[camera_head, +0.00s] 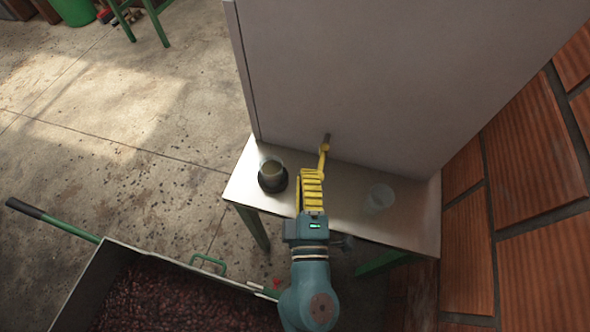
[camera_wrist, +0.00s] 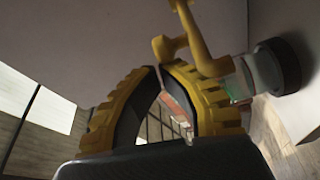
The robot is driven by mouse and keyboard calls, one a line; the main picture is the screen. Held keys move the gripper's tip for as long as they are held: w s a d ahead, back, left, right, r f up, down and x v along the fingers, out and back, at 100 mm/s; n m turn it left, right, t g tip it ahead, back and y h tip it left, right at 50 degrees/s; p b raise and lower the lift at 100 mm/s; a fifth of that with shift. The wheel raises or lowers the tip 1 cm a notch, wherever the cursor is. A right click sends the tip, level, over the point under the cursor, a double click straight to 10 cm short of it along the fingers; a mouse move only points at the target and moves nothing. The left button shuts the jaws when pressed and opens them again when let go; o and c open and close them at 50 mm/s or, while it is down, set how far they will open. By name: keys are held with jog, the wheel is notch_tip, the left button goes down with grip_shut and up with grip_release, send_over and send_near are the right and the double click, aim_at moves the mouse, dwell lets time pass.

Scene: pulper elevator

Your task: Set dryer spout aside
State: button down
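In the wrist view the yellow part (camera_wrist: 196,40) has a side knob and reaches down to my right finger. My gripper (camera_head: 312,172) has yellow ribbed fingers and is over the table, right by this part. In the wrist view my gripper's fingertips (camera_wrist: 159,69) come close together just below the knob. I see nothing clearly held between them, and I cannot tell whether they touch the yellow part.
A glass jar with a dark base (camera_head: 272,175) stands on the narrow table (camera_head: 405,226), left of my gripper. A clear glass (camera_head: 380,198) stands to its right. The grey panel (camera_head: 400,70) closes off the back, and a brick wall (camera_head: 515,170) the right. A cart of dark red cherries (camera_head: 165,300) is at lower left.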

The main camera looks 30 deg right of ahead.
jog(key=shift+s+d, duration=0.45)
dwell(0.4)
jog(key=a+v, duration=0.1)
jog(key=v, duration=0.8)
jog(key=shift+a+r+b, duration=0.3)
jog(key=shift+b, duration=0.1)
jog(key=shift+w, duration=0.2)
